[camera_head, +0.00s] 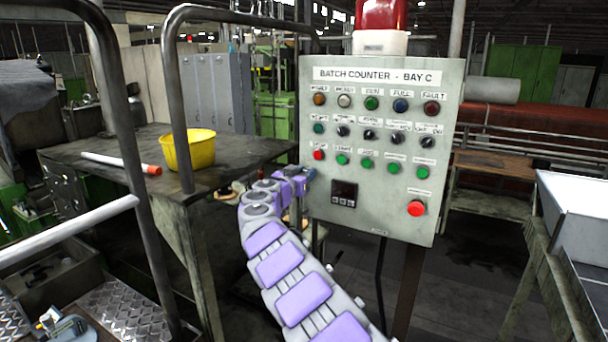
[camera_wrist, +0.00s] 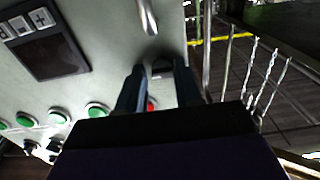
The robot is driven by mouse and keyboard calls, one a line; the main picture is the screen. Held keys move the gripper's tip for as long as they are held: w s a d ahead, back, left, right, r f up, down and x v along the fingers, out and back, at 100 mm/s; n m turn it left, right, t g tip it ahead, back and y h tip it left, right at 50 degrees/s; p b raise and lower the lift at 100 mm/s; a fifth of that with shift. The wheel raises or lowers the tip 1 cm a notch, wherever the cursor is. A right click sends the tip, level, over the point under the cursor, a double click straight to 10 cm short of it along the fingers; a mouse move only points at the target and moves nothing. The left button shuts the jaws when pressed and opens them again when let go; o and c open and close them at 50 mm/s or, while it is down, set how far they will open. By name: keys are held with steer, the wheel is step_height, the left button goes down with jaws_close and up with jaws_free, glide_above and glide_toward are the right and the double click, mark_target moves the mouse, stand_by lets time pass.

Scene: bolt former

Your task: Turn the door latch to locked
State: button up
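The door belongs to the grey Batch Counter cabinet (camera_head: 380,120). My gripper (camera_head: 308,178) is at the cabinet's left edge, below the red button in the lower row. In the wrist view, its two dark fingers (camera_wrist: 158,72) are apart, with a visible gap between them. A small dark fitting (camera_wrist: 161,68) shows between the fingertips; I cannot tell whether they touch it. A shiny metal handle (camera_wrist: 148,18) stands out from the cabinet just beyond the fingertips. I cannot tell which of these is the latch, or its setting. My gripper hides this spot in the head view.
A small display (camera_head: 344,193) and several green buttons (camera_head: 366,164) are near my gripper. A red button (camera_head: 319,155) is just above it. A dark bench (camera_head: 90,148) with a yellow bucket (camera_head: 188,151) and metal rails (camera_head: 110,90) stand to the left.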

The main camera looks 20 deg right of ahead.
steer(key=shift+w+a, duration=0.15)
steer(key=c, duration=0.3)
steer(key=shift+a, duration=0.15)
jaws_close()
